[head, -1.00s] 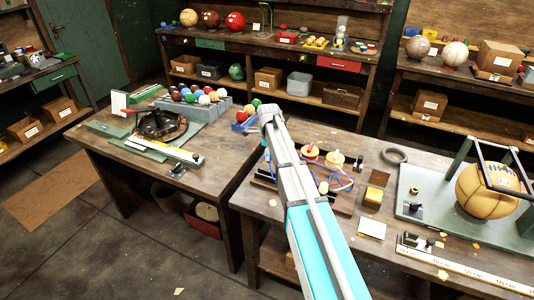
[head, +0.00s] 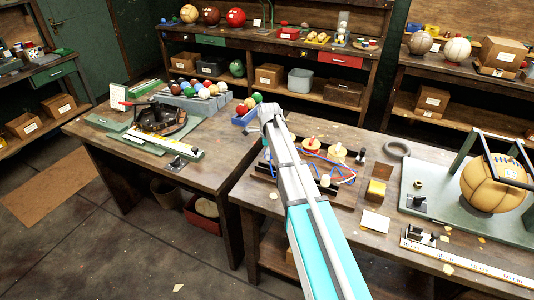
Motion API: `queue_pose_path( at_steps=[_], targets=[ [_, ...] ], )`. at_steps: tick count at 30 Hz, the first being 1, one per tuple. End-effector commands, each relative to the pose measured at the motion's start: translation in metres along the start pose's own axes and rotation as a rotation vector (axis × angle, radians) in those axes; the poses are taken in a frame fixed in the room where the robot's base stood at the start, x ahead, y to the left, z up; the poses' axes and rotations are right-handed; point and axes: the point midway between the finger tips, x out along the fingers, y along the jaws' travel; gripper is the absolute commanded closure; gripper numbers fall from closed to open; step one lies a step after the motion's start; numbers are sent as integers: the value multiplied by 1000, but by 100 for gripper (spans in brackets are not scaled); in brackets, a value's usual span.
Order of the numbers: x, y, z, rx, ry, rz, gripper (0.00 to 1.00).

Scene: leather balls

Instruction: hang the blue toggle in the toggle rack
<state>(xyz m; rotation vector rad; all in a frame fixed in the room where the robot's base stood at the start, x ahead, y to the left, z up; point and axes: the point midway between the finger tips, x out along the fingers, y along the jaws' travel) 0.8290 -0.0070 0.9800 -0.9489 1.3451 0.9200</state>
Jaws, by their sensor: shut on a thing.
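My arm reaches up the middle of the head view, and its grey wrist end (head: 270,113) is over the back left of the right-hand bench. My gripper's fingers and anything in them are hidden behind the arm. I cannot make out the blue toggle. Blue and red cords (head: 343,172) lie by dark bars on the bench, with red-topped and yellow pieces (head: 311,145) among them. The arm covers part of this group. I cannot tell for certain which piece is the toggle rack.
A grey holder of coloured balls (head: 196,103) stands on the left bench. A small blue tray (head: 244,119) with balls is beside my wrist.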

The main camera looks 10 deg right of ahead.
Motion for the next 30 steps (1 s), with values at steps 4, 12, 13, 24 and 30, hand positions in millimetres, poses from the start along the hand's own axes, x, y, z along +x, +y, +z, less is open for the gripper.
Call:
queue_pose_path(
  at_steps=[4, 12, 13, 24, 30],
  targets=[
    [10, 0, 0, 0, 0, 0, 94],
    [13, 0, -1, 1, 0, 0, 94],
    [13, 0, -1, 1, 0, 0, 94],
    [13, 0, -1, 2, 0, 0, 94],
    [14, 1, -2, 2, 0, 0, 94]
  ],
)
